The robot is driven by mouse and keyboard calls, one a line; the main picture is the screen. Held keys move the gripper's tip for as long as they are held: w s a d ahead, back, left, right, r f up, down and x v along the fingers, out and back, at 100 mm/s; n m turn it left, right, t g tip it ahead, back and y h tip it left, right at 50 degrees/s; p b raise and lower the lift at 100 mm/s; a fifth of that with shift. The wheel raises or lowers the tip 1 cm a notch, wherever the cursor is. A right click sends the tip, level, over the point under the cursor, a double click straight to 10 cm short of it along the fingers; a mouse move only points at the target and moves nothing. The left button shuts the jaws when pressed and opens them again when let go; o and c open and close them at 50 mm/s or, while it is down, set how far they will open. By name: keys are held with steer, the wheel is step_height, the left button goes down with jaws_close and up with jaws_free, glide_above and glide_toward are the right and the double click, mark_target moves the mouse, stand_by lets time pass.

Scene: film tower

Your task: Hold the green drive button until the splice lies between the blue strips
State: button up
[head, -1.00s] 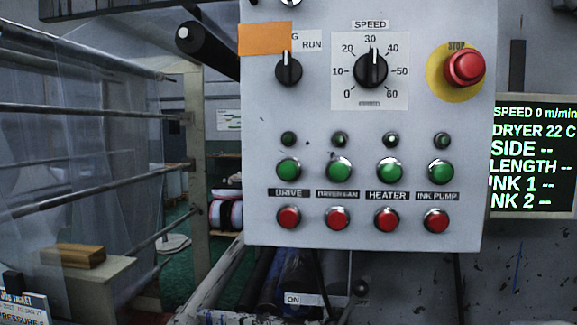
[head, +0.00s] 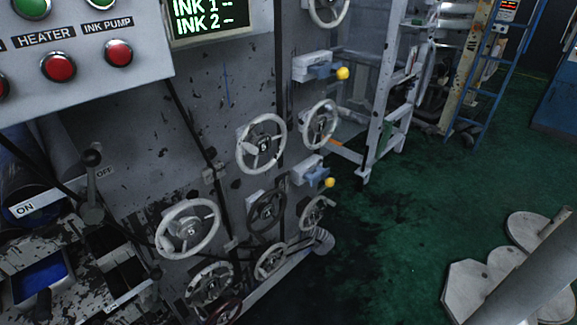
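In the head view, the control panel (head: 110,85) shows only its lower right corner at the upper left. The panel's HEATER label (head: 44,37) and INK PUMP label (head: 107,25) are readable, with red buttons below and the lower parts of green buttons above. The green drive button is out of the picture. No splice and no blue strips show. My gripper is not in view.
Several handwheels (head: 262,143) stick out of the machine's side. A lever (head: 92,185) stands between ON and OFF labels at left. A blue ladder (head: 508,75) stands at the back. Pale plates with a grey post (head: 530,265) stand at lower right. Green floor (head: 420,215) is open between.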

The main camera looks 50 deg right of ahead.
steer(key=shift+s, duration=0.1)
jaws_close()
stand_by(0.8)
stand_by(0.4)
